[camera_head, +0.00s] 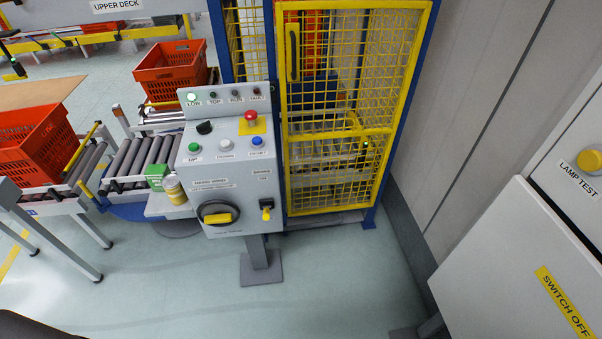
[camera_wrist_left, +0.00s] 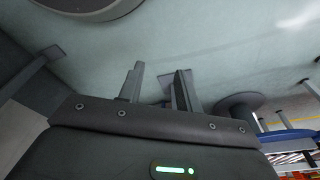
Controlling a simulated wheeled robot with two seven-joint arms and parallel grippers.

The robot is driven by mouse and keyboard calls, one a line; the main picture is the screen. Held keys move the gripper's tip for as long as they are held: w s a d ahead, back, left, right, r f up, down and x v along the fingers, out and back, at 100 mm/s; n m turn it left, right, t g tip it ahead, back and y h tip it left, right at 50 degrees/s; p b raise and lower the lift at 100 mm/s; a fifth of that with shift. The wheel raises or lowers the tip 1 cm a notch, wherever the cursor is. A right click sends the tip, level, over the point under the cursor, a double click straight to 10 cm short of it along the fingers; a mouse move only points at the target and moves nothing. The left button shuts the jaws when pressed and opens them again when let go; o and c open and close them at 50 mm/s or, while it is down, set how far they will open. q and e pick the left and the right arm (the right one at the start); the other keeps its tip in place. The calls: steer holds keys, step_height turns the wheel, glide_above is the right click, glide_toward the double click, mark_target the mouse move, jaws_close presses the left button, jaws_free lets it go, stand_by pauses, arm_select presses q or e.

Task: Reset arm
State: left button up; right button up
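My left gripper (camera_wrist_left: 160,82) shows in the left wrist view with its two fingers apart and nothing between them. It hangs over the pale green floor, clear of any object. In the head view neither gripper is visible; only a dark rounded shape, likely part of my own body, shows at the lower left edge. My right gripper is in neither view.
A grey control panel (camera_head: 228,175) on a post stands in the middle. Behind it is a yellow mesh cage door (camera_head: 337,170). Orange totes (camera_head: 38,147) and roller conveyors (camera_head: 150,155) are at left. A grey cabinet (camera_head: 520,270) stands at right. Floor in front is clear.

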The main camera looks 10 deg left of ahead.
arm_select(q)
steer(key=s+a+f+g+b, duration=0.1)
steer(key=s+a+f, duration=0.1)
steer(key=s+f, duration=1.1)
steer(key=shift+s+a, duration=0.35)
steer(key=shift+s, duration=0.3)
steer(key=shift+f, duration=0.1)
steer(key=shift+c, duration=0.3)
stand_by(0.5)
